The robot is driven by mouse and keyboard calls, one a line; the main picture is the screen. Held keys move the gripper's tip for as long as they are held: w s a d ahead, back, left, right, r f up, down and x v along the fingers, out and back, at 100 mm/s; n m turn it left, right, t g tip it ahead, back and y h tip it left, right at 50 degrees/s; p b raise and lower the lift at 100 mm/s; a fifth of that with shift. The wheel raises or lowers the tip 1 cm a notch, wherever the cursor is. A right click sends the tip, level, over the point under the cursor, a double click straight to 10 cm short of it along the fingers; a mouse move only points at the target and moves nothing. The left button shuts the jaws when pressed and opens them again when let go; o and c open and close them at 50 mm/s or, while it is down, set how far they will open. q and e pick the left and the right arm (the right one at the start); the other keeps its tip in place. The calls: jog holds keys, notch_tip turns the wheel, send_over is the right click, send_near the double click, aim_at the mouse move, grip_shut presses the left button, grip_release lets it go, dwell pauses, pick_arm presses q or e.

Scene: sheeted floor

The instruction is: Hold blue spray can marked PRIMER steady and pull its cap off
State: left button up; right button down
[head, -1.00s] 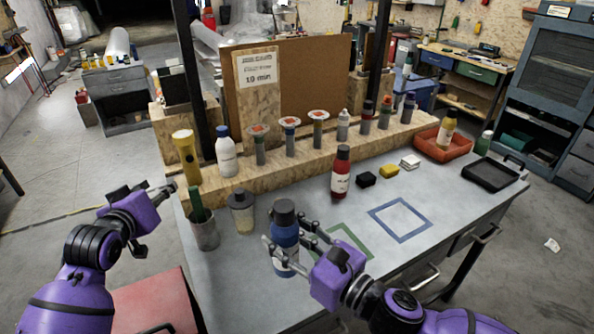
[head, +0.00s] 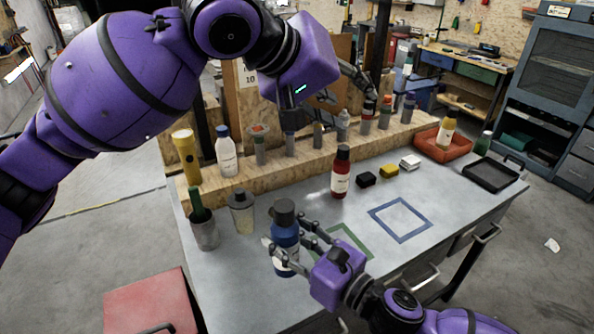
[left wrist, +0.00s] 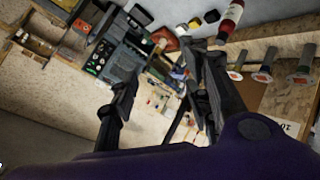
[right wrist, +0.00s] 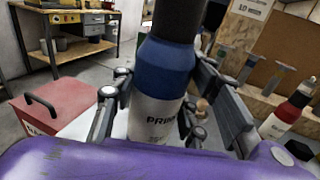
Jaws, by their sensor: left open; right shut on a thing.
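The blue spray can (head: 285,236) stands upright on the grey table, with its dark grey cap (head: 284,207) on top. In the right wrist view the can (right wrist: 158,85) shows part of its PRIMER label, and its cap (right wrist: 178,18) is cut off by the top edge. My right gripper (head: 287,250) is shut on the can's body from the right. My left gripper (head: 345,97) is raised over the back shelf, far above and behind the can. Its fingers (left wrist: 165,95) are open and empty in the left wrist view.
A red bottle (head: 340,173) stands behind the can. A clear jar (head: 242,212) and a metal cup (head: 203,230) stand to the left. Green and blue outlined squares (head: 400,220) on the table are bare.

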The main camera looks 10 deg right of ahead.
pick_arm(q)
jog(key=s+f+g+y, duration=0.1)
jog(key=s+f+y, duration=0.2)
jog(key=s, duration=0.2)
jog(key=n+y, duration=0.3)
jog(key=y, duration=0.4)
send_near(291, 208)
jog(key=x, duration=1)
jog(key=shift+c, duration=0.5)
grip_shut()
jog(key=shift+r, duration=1.1)
